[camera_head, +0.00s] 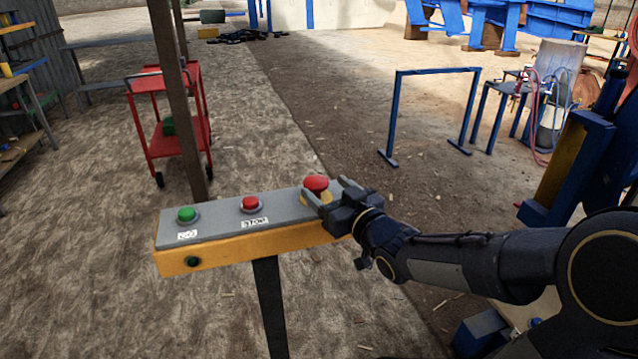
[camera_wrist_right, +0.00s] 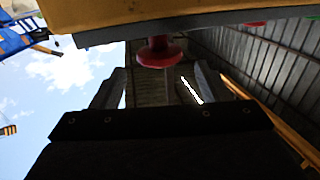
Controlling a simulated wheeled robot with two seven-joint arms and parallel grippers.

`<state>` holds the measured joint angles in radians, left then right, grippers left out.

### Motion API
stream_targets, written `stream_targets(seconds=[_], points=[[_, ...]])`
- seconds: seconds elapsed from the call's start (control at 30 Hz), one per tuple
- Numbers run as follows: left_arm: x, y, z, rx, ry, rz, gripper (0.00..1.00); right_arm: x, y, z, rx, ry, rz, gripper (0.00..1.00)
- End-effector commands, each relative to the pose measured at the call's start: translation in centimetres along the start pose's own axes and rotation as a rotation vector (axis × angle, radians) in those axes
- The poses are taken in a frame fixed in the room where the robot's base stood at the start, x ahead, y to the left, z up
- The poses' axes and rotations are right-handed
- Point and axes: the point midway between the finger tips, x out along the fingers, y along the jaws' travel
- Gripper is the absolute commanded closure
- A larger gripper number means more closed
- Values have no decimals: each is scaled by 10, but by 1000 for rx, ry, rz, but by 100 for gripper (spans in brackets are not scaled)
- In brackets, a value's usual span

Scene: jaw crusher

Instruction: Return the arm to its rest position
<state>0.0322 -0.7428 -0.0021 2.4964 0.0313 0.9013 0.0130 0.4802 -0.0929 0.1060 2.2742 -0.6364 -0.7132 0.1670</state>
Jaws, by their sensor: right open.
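My right arm (camera_head: 470,262) comes in from the right in the head view. My right gripper (camera_head: 328,194) is open at the right end of a control box (camera_head: 225,243) with a grey top and yellow sides. Its fingers are on either side of a red mushroom button (camera_head: 316,184), and no object is gripped. The right wrist view shows the same red button (camera_wrist_right: 160,50) ahead, between the open gripper's fingers (camera_wrist_right: 157,85). I cannot tell whether the fingers touch it. My left gripper is not in view.
The control box also has a green button (camera_head: 186,214) and a smaller red button (camera_head: 250,204), and stands on a dark post (camera_head: 270,305). A red cart (camera_head: 172,120) stands behind. A blue frame (camera_head: 435,72) and blue machinery (camera_head: 572,165) are to the right. Open ground lies between.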

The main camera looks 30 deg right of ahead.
Motion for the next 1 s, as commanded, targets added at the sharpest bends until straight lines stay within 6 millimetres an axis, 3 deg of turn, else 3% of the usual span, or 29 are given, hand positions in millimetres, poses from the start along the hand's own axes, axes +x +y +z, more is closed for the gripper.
stream_targets(seconds=[0.73,0.87,1.0], points=[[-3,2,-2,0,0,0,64,-13,-1,-2,6,-42,21,31],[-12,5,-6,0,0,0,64,-32,-3,2,40,-189,81,31],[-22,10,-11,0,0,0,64,-74,-17,16,124,-420,123,31]])
